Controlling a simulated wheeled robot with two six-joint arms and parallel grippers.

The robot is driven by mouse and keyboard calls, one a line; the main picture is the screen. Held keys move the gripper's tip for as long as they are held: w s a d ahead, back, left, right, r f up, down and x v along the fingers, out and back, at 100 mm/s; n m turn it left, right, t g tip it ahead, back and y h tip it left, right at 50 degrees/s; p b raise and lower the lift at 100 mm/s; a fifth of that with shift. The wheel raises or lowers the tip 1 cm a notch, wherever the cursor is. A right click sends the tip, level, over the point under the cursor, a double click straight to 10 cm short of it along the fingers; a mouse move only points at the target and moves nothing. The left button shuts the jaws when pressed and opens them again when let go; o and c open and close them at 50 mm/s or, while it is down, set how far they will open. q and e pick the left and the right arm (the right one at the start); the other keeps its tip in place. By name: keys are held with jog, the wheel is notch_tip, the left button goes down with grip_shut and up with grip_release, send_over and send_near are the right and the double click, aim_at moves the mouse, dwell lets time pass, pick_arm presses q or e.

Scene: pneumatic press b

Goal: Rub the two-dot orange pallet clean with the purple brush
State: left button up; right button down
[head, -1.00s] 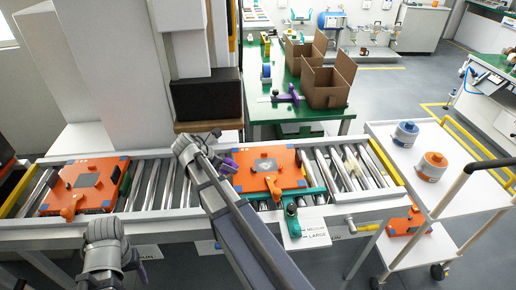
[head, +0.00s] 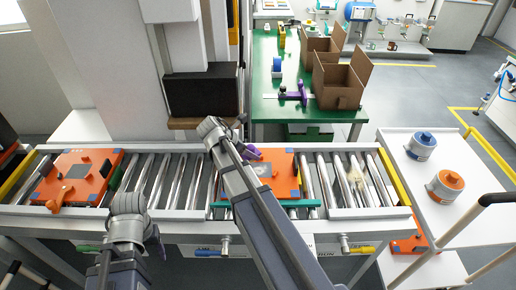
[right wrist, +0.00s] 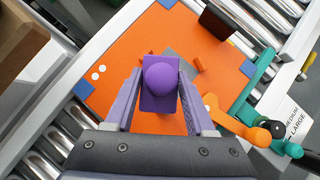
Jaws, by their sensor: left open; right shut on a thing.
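The purple brush (right wrist: 160,80) shows its round knob and square block in the right wrist view. My right gripper (right wrist: 160,92) is shut on it, over an orange pallet (right wrist: 125,62). That pallet has white dots near one edge, apparently two, blue corners and a grey patch (right wrist: 183,62) in the middle. The brush's underside is hidden, so I cannot tell if it touches. In the head view this pallet (head: 284,167) lies on the right part of the roller conveyor, partly behind my right arm. My left gripper (head: 155,241) is open and empty in front of the conveyor.
Another orange pallet (head: 72,180) lies on the conveyor's left part. Bare rollers (head: 165,180) lie between the pallets. A teal handle (right wrist: 252,95) and an orange handle (right wrist: 240,128) stick out beside the near pallet. A white cart (head: 400,165) stands at the right, cardboard boxes (head: 338,88) behind.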

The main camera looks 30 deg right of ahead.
jog(key=shift+a, duration=0.1)
notch_tip(320, 180, down, 4)
jog(key=b, duration=0.4)
jog(key=shift+f+b, duration=0.25)
jog(key=shift+b, duration=0.05)
dwell(0.6)
jog(key=c, duration=0.5)
grip_release()
jog(key=shift+r+p, duration=0.4)
